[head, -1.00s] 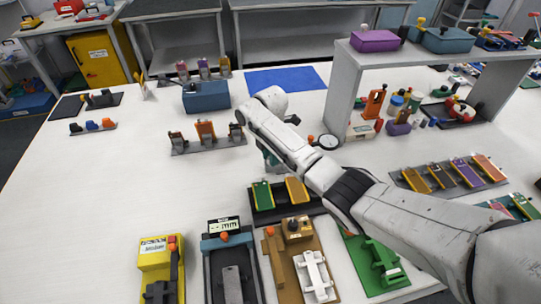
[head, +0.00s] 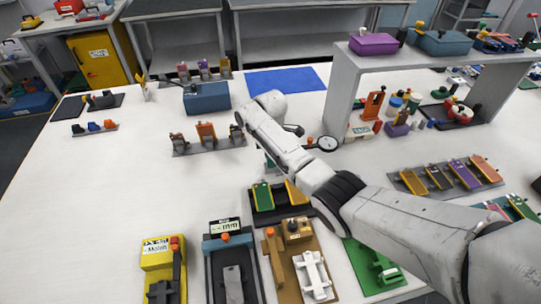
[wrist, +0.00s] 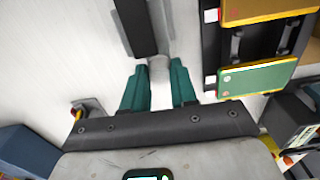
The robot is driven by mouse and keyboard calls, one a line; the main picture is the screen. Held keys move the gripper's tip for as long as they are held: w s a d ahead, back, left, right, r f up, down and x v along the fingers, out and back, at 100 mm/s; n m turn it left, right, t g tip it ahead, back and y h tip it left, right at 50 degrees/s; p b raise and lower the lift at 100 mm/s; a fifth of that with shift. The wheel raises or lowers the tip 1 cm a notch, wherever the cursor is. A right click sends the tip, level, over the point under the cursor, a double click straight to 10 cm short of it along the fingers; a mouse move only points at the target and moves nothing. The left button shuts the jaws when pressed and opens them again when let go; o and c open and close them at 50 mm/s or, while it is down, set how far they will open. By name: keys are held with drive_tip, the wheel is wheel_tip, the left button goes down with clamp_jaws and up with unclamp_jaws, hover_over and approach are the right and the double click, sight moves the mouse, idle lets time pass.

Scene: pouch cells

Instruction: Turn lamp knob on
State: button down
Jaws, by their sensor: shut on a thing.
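In the wrist view, the two teal fingers of my gripper (wrist: 158,72) are closed in on a small pale grey rounded piece, seemingly the lamp knob (wrist: 159,65). It sits at the end of a dark bar (wrist: 138,22) that runs toward the top of the view. In the head view, my gripper (head: 270,161) points down at the table and is mostly hidden behind my arm. The knob is hidden there, and I cannot tell its setting.
A dark rack with green and yellow plates (head: 262,196) stands just in front of my gripper. A round dial (head: 327,143) stands to its right. A rack of orange and brown pieces (head: 206,133) lies to the left.

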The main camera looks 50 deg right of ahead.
drive_tip(key=m+p, duration=0.1)
drive_tip(key=m, duration=0.5)
drive_tip(key=shift+m, duration=0.3)
drive_tip(key=m, duration=0.5)
drive_tip(key=shift+m, duration=0.4)
drive_tip(key=c, duration=0.9)
unclamp_jaws()
